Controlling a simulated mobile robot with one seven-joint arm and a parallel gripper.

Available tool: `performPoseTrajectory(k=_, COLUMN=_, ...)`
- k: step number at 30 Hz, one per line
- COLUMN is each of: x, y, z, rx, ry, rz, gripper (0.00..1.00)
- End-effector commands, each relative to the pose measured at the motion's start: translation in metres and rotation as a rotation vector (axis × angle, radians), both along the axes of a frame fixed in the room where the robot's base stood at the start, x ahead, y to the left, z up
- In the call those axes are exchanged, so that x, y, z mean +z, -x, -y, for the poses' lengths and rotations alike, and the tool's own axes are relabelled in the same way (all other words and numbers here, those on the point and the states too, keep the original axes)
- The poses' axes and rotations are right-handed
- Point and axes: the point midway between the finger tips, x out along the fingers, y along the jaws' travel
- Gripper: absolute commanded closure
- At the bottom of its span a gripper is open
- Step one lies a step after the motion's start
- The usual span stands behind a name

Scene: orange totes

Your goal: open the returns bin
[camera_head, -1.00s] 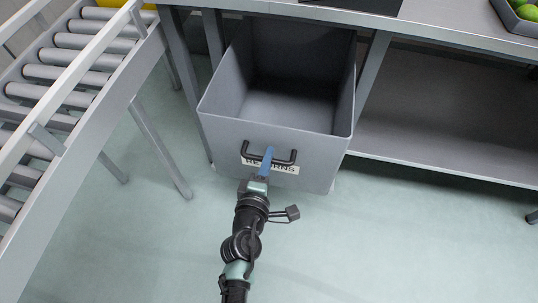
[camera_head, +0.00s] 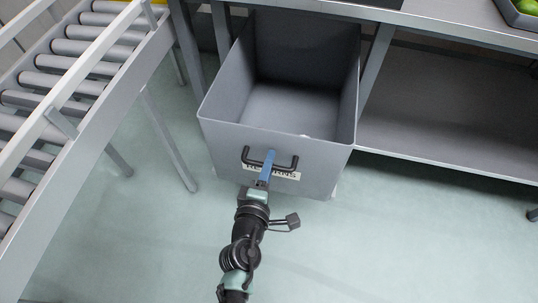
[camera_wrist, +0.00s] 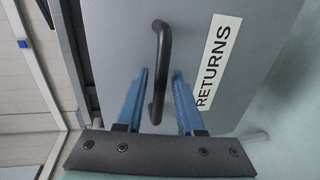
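The grey returns bin (camera_head: 220,134) stands out from under the workbench, its open top and empty-looking interior facing up. A white "RETURNS" label (camera_head: 287,174) and a dark bar handle (camera_head: 294,162) are on its front. My gripper (camera_head: 268,157) is at the handle, its blue fingers reaching over the bar. In the wrist view, the two blue fingers of my gripper (camera_wrist: 158,75) stand apart on either side of the handle (camera_wrist: 163,40), with gaps visible. The label (camera_wrist: 217,62) lies to the right of the fingers. Contact with the bar is hard to tell.
A roller conveyor (camera_head: 85,85) with metal legs stands at the left, close to the bin. The workbench (camera_head: 450,20) with a lower shelf (camera_head: 440,110) is behind and right. The floor (camera_head: 400,240) in front and right is clear.

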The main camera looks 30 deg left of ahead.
Motion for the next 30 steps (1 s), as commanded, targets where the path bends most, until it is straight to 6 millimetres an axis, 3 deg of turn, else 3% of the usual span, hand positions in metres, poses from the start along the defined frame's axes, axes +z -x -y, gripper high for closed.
performPoseTrajectory(k=14, x=0.001, y=0.009, z=0.002, rx=0.0, ry=0.0, rz=-0.003, gripper=0.53)
performPoseTrajectory(k=30, x=0.019, y=0.096, z=0.028, rx=-0.001, ry=-0.001, rz=-0.003, gripper=0.53)
